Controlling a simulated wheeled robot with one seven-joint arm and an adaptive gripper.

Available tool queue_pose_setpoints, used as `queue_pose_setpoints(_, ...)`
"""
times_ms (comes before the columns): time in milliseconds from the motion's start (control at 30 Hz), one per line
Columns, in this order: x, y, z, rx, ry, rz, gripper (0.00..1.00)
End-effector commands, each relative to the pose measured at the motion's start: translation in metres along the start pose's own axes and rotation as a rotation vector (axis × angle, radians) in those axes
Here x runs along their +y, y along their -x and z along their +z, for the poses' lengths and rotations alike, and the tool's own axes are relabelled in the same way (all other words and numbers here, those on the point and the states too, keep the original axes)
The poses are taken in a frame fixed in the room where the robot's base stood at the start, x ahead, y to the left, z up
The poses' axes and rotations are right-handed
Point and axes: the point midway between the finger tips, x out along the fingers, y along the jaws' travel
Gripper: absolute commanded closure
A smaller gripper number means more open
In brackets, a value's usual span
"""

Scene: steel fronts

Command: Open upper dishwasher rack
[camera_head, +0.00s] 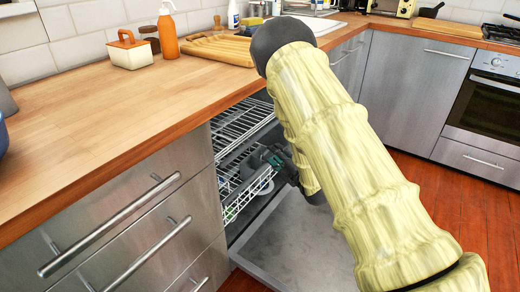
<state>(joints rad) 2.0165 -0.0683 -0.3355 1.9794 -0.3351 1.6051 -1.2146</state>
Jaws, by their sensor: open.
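The dishwasher stands open under the wooden counter, with its door (305,240) folded down flat. The upper rack (238,122) is a wire rack just below the counter, mostly inside the cavity. A second wire rack (229,197) sits below it, with a few dishes that are hard to make out. My arm hides the right side of the dishwasher and of both racks.
Steel drawers with bar handles (110,225) stand left of the dishwasher. The counter (110,140) above holds an orange bottle (167,35), a white box (131,52) and cutting boards (215,50). An oven (490,105) is at the far right. Red wood floor lies open at right.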

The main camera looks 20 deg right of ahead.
Motion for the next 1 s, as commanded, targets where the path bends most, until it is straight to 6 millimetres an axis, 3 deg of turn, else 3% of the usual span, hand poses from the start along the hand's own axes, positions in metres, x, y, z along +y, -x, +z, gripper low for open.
queue_pose_setpoints(267, 0.004, -0.021, 0.0, 0.013, 0.027, 0.021, 0.59)
queue_pose_setpoints(700, 0.004, -0.088, -0.001, 0.011, 0.024, 0.019, 0.59)
queue_pose_setpoints(1000, 0.006, -0.11, -0.001, 0.011, 0.024, 0.019, 0.59)
